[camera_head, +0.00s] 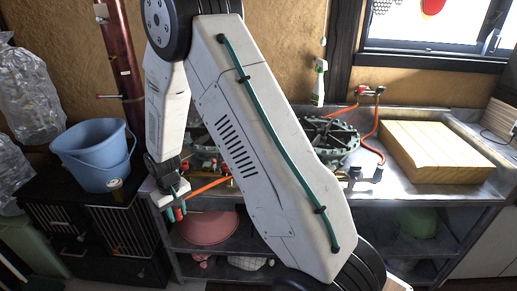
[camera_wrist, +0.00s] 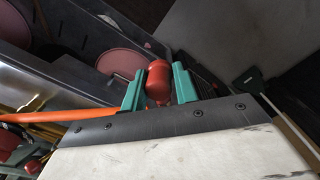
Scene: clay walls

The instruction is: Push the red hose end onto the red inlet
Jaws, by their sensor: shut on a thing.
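My gripper (camera_head: 175,211) hangs at the left front edge of the metal counter, fingers pointing down. In the wrist view its two green fingers (camera_wrist: 159,88) are shut on the rounded red hose end (camera_wrist: 158,80), which sits between the tips. An orange hose (camera_wrist: 60,116) runs off to the left in that view; in the head view it runs from my gripper rightward (camera_head: 208,185) toward the stove. Red fittings (camera_wrist: 22,143) show at the wrist view's left edge, partly cut off. I cannot tell whether one is the red inlet. My arm hides part of the stove.
A blue bucket (camera_head: 93,155) stands on a dark cabinet left of my gripper. A green-black burner (camera_head: 328,140), a second orange hose (camera_head: 372,142) with a red-handled wall fitting (camera_head: 370,91), and a wooden board (camera_head: 436,153) are on the right. A pink bowl (camera_head: 207,227) sits on the lower shelf.

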